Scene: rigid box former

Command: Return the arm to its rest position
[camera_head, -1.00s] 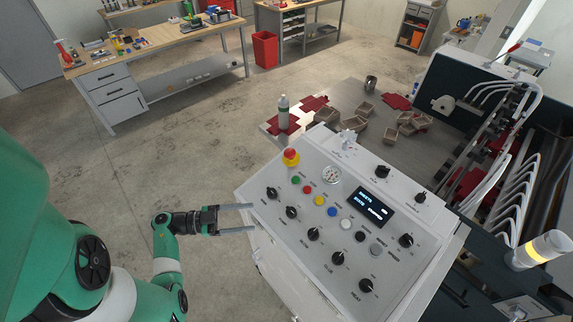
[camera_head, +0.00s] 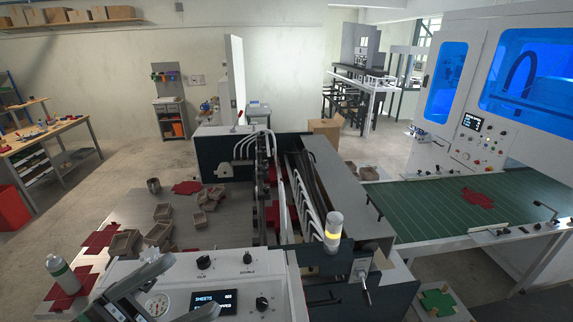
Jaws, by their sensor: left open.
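My left gripper (camera_head: 146,285) is at the bottom left of the head view, with its two grey fingers apart and nothing between them. It appears in front of the left part of the white control panel (camera_head: 270,270), near the round gauge (camera_head: 157,306). Whether it touches the panel cannot be told. Most of my left arm is cut off by the lower edge. The panel shows a dark display (camera_head: 213,303) and black knobs along its top; its lower part is out of view. My right gripper is not in view.
Behind the panel, a grey table (camera_head: 225,222) holds small brown boxes (camera_head: 125,243), dark red sheets (camera_head: 187,187) and a bottle (camera_head: 62,274).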

